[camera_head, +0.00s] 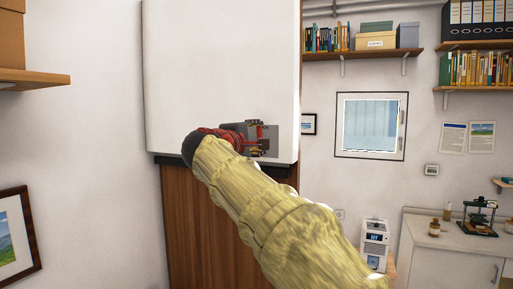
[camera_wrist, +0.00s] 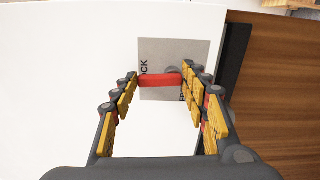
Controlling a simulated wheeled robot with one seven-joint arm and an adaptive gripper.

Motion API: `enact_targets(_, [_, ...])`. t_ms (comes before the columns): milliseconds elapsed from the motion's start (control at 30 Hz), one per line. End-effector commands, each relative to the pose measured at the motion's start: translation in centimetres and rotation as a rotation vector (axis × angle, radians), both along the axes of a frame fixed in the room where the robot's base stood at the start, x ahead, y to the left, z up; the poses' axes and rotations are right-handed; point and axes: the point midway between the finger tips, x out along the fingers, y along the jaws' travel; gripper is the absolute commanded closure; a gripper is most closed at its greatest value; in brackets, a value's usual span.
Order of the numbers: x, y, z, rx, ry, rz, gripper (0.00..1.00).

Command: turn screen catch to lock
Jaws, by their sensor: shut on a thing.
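A red bar-shaped catch (camera_wrist: 161,81) sits on a grey plate (camera_wrist: 172,52) in the wrist view. The plate carries dark lettering; "CK" shows at its left, and more letters at its right are partly hidden by a finger. The catch lies nearly crosswise in this view. My gripper (camera_wrist: 160,77) is shut on the catch, with a yellow-padded finger at each end of it. In the head view my gripper (camera_head: 256,140) is at the lower right of a white screen (camera_head: 220,70), and my arm hides the catch. The grey plate (camera_head: 271,133) shows just beyond it.
A brown wooden panel (camera_head: 190,220) is below the screen. A framed picture (camera_head: 15,243) and a wooden shelf (camera_head: 40,79) are at left. At right are bookshelves, a window (camera_head: 371,124) and a white counter (camera_head: 430,225) with small items. Open room lies right of the screen.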

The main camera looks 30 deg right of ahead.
Motion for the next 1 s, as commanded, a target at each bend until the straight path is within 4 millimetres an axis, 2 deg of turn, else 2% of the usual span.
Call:
enact_targets(300, [-0.09,-0.12,-0.20,0.053,-0.066,-0.001,0.80])
enact_targets(767, [-0.10,-0.13,-0.15,0.060,-0.074,-0.001,0.80])
enact_targets(800, [-0.10,-0.13,-0.16,0.060,-0.074,-0.001,0.53])
enact_targets(1000, [-0.12,-0.13,-0.12,0.059,-0.074,-0.001,0.41])
